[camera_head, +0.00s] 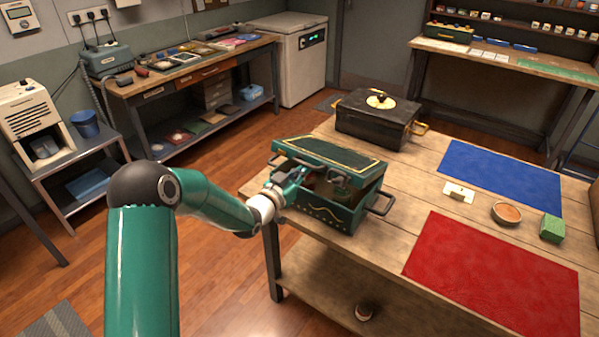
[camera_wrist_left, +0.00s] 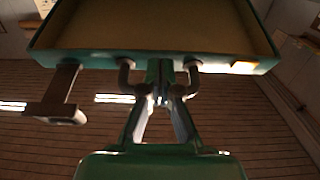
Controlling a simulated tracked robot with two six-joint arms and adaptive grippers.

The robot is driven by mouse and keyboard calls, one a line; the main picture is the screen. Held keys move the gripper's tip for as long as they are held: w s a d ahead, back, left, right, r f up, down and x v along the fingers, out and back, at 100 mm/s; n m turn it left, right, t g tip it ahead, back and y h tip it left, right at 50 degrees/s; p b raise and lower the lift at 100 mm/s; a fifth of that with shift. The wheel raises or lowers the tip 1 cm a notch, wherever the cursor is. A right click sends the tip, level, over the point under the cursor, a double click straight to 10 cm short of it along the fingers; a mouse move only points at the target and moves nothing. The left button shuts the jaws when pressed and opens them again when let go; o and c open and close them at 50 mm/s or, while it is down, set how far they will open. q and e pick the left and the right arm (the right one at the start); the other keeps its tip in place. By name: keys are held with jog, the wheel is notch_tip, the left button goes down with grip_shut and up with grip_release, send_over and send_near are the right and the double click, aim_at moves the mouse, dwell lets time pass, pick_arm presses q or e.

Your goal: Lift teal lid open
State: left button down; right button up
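The teal box (camera_head: 325,213) with a gold wavy line on its side stands at the near left corner of the wooden table. Its teal lid (camera_head: 330,153), with a gold border, is raised and the dark inside of the box shows beneath it. My left gripper (camera_head: 291,182) is at the box's left side, just under the lid's edge. In the left wrist view, the left gripper's fingers (camera_wrist_left: 160,95) come together on the dark handle (camera_wrist_left: 126,74) at the edge of a teal, tan-lined panel. My right gripper is not in view.
A black case (camera_head: 372,122) with a pale round disc on top stands behind the box. A red mat (camera_head: 495,270), a blue mat (camera_head: 500,172), a round dish (camera_head: 507,212) and a green block (camera_head: 552,228) lie to the right.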

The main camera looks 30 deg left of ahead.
pick_arm(q)
jog(key=shift+r, duration=0.15)
jog(key=shift+w+r+p, duration=0.15)
jog(key=shift+w+r, duration=0.1)
jog(key=shift+r, duration=0.3)
jog(key=shift+w+r+p, duration=0.15)
jog(key=shift+w+r, duration=0.05)
jog(key=shift+r, duration=0.35)
jog(key=shift+w+d+r+p, duration=0.15)
jog(key=shift+w+r, duration=0.15)
jog(key=shift+r, duration=0.3)
jog(key=shift+w+a+r+p, duration=0.15)
jog(key=shift+w+r, duration=0.1)
jog(key=shift+r, duration=0.3)
jog(key=shift+d, duration=0.1)
jog(key=shift+w+d+r, duration=0.1)
jog(key=shift+w+r, duration=0.65)
jog(key=shift+r, duration=0.35)
jog(key=shift+s, duration=0.1)
jog(key=s+a+b, duration=0.1)
jog(key=s+b, duration=0.4)
jog(key=s, duration=0.6)
